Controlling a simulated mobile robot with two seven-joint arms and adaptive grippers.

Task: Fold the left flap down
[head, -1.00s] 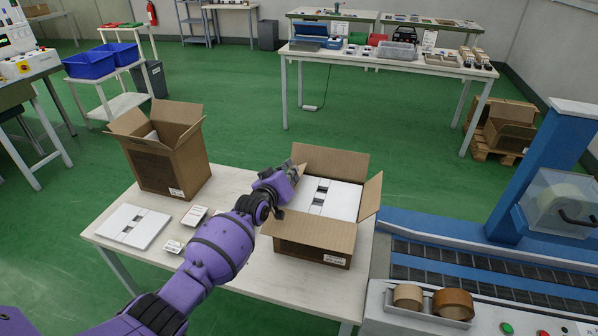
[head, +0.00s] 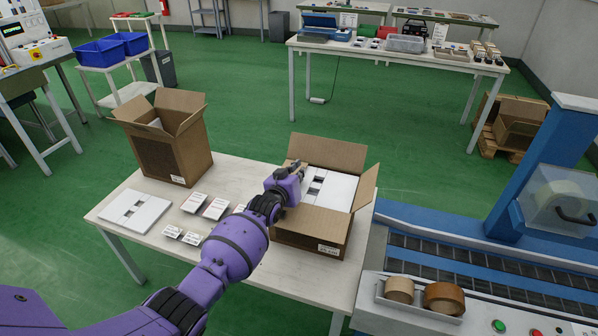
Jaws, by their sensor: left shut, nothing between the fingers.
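An open cardboard box (head: 310,236) stands on the white table, with white packing (head: 338,190) and dark slots inside. Its far flap (head: 327,152) stands up, its right flap (head: 365,188) leans outward, and its front flap (head: 318,222) hangs outward. My left gripper (head: 299,168) is at the box's left rim, with its fingers shut and empty. My gripper and wrist cover the left side, so I cannot tell how the left flap lies or whether they touch. My right gripper is not in view.
A second open box (head: 170,152) stands at the table's back left. A flat white insert (head: 135,212) and several small cards (head: 193,202) lie on the table (head: 285,278). A blue conveyor machine (head: 480,262) with tape rolls (head: 443,298) adjoins the right side.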

